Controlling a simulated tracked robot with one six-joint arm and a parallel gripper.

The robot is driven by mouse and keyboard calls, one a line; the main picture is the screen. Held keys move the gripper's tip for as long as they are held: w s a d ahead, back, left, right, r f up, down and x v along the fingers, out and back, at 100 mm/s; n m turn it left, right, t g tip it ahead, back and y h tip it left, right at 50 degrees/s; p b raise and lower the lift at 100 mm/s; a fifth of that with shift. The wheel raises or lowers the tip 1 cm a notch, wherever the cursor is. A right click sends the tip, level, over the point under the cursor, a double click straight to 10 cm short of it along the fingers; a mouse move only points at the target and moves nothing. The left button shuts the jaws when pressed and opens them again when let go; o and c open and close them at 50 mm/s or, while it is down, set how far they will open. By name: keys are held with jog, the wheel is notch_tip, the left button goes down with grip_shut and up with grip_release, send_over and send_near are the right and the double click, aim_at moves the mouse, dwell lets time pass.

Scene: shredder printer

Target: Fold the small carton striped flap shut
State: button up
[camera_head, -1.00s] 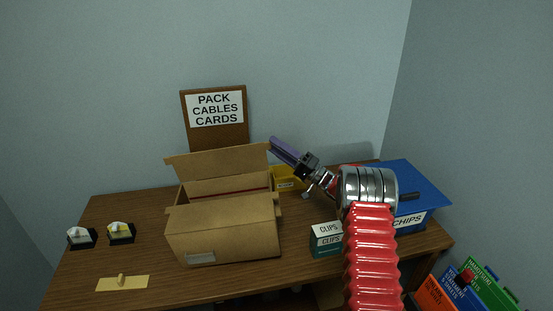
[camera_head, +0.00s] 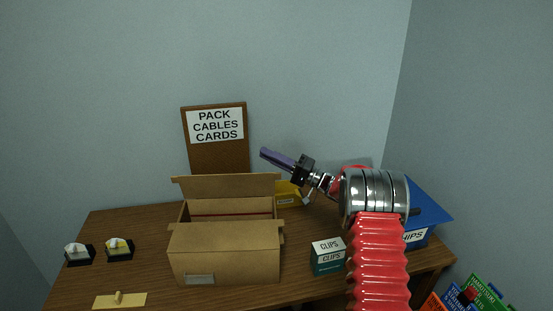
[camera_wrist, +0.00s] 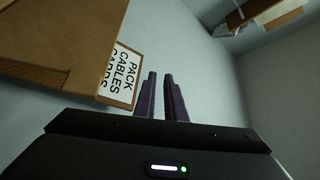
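The brown cardboard carton (camera_head: 225,255) stands on the table with its top open. Its back flap (camera_head: 226,185) is raised, and a short side flap (camera_head: 281,231) sticks out at the right. No stripes can be made out on any flap from here. My gripper (camera_head: 264,152) is above and behind the carton's back right corner, pointing left, touching nothing. In the wrist view its purple fingers (camera_wrist: 160,75) have a narrow empty gap between them. A large brown cardboard surface (camera_wrist: 65,40) fills the upper left of that view.
A board with a sign reading PACK CABLES CARDS (camera_head: 217,126) stands behind the carton. A green CLIPS box (camera_head: 328,258), a yellow bin (camera_head: 288,195) and a blue CHIPS bin (camera_head: 428,205) are to the right.

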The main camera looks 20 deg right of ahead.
jog(key=s+a+r+g, duration=0.1)
jog(key=a, duration=0.1)
jog(key=s+a+r+g, duration=0.1)
jog(key=a, duration=0.1)
jog(key=s+a+r+n+g, duration=0.1)
jog(key=s+a, duration=0.1)
jog(key=shift+a, duration=0.3)
grip_shut()
jog(key=s+a+r+n+g+h, duration=0.1)
jog(key=s+a+g+h, duration=0.3)
jog(key=s, duration=0.5)
jog(key=s+a+r+g+h, duration=0.1)
jog(key=s+a+g, duration=0.1)
jog(key=s+a, duration=0.55)
jog(key=s+d+f+h, duration=0.1)
jog(key=s+d+h, duration=0.2)
jog(key=s, duration=0.6)
jog(key=s+d+f+t+h, duration=0.1)
jog(key=s+d+h, duration=0.3)
jog(key=s, duration=0.5)
jog(key=s+d+f+h, duration=0.3)
jog(key=s+h, duration=0.2)
jog(key=s, duration=0.5)
jog(key=shift+d+f+t, duration=0.2)
jog(key=shift+d+t, duration=0.1)
jog(key=shift+d, duration=0.05)
